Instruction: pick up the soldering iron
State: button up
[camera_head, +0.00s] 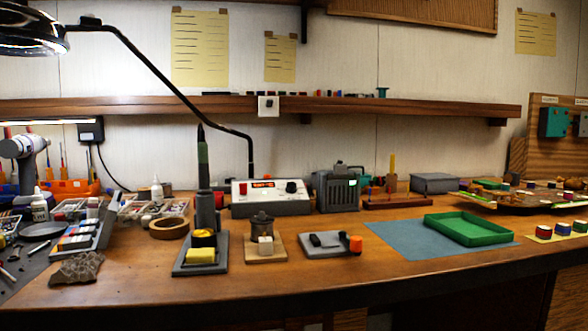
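The soldering iron (203,155) appears to be the upright tool with a green grip and a thin dark upper end. Its lower part is hidden inside the dark holder (206,212) of a grey stand (188,268). A yellow sponge (201,256) sits at the front of the stand. The stand rests on the wooden bench (330,275), left of centre. My gripper is not in view.
A white station with a red display (270,196) stands behind and right of the stand. A brown ring (170,229) is close on the left. A small pot (262,224) is on the right. A black lamp arm (165,75) slants above. The bench front is mostly clear.

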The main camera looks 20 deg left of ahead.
aim_at(203, 168)
jog(key=z, duration=1.5)
jog(key=k, duration=1.05)
jog(key=u, duration=1.45)
